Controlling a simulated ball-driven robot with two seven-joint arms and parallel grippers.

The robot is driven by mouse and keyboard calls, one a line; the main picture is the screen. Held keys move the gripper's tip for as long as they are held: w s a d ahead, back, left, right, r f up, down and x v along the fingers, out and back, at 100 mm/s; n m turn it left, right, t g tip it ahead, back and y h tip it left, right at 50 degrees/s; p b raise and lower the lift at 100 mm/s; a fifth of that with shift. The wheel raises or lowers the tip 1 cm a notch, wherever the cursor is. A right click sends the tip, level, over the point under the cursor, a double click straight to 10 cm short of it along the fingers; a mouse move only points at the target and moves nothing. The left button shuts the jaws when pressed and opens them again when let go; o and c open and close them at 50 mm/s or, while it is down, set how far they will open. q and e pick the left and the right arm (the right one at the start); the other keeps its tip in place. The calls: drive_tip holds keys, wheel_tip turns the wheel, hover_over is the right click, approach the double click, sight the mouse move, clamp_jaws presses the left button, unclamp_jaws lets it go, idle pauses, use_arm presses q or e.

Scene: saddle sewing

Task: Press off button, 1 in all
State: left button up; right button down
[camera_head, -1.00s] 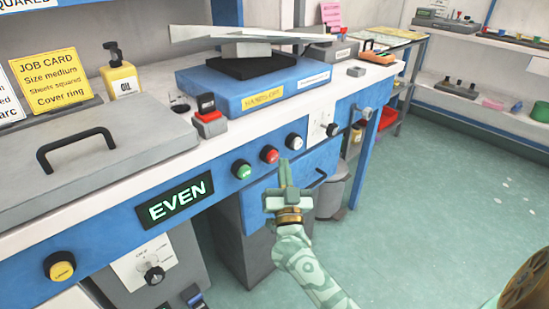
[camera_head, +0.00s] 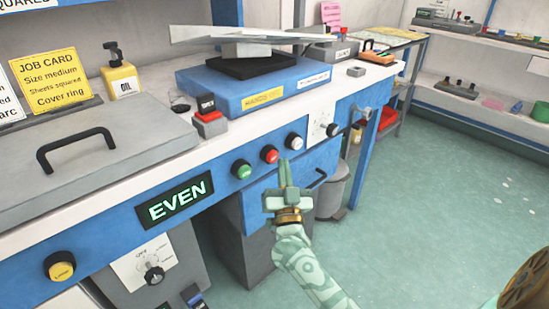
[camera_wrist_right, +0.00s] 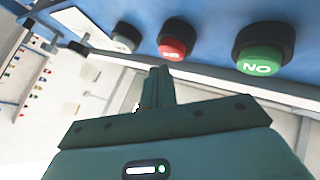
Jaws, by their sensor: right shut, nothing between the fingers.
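The off button is the red one (camera_head: 269,154) on the blue front panel of the bench, between a green button (camera_head: 241,169) and a white button (camera_head: 294,141). In the right wrist view the red button (camera_wrist_right: 173,37) is just beyond the fingertips, and the green one (camera_wrist_right: 260,60) reads ON. My right gripper (camera_head: 284,170) is shut and empty. It points up at the panel, slightly right of and below the red button in the head view. In the wrist view its fingertips (camera_wrist_right: 158,75) show a small apparent gap to the button. My left gripper is not in view.
A lit EVEN display (camera_head: 175,200) and a yellow button (camera_head: 60,267) sit further left on the panel. A dial (camera_head: 330,129) is right of the white button. A grey bin (camera_head: 332,192) stands below. The green floor at right is open.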

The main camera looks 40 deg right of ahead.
drive_tip(key=shift+w, duration=0.95)
idle(0.6)
idle(0.4)
drive_tip(key=shift+s+p, duration=0.55)
drive_tip(key=shift+s, duration=0.45)
